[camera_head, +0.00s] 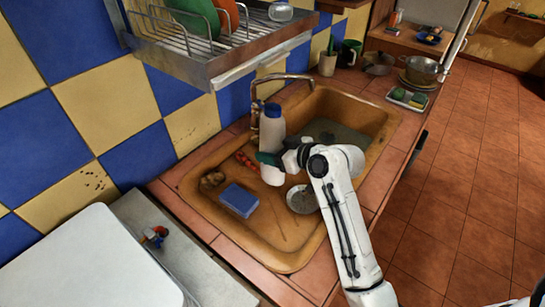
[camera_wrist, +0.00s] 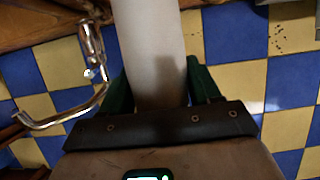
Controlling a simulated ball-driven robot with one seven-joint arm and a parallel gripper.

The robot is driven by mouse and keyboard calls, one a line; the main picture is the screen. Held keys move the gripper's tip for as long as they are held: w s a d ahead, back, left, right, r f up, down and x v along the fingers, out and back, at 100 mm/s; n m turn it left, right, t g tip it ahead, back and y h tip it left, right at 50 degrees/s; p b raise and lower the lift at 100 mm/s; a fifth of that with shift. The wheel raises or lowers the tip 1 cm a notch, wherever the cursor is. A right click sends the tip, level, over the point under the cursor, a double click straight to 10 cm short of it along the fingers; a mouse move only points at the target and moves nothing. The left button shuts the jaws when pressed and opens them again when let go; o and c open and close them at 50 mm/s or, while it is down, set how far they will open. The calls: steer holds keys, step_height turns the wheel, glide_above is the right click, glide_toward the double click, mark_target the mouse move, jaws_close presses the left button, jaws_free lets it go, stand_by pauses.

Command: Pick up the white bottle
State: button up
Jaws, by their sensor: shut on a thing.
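The white bottle (camera_head: 272,130) with a blue cap stands roughly upright over the sink in the head view. My gripper (camera_head: 268,158) is shut around its lower-middle part, and a pale lower end shows just below the fingers. In the wrist view the white bottle (camera_wrist: 153,45) runs up between the green fingers of my gripper (camera_wrist: 160,88), one on each side. I cannot tell whether the bottle's base touches the sink.
The brown sink (camera_head: 280,245) holds a blue box (camera_head: 239,200), red items (camera_head: 246,160), a brown lump (camera_head: 212,181) and a round metal dish (camera_head: 302,199). The faucet (camera_head: 258,92) arches close behind the bottle. A dish rack (camera_head: 215,65) hangs above on the tiled wall.

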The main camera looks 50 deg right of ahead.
steer(key=s+r+p, duration=0.1)
steer(key=s+r, duration=0.9)
steer(key=s, duration=0.4)
steer(key=shift+d+r+p, duration=0.35)
steer(key=shift+r+p, duration=0.05)
steer(key=shift+s+f, duration=0.1)
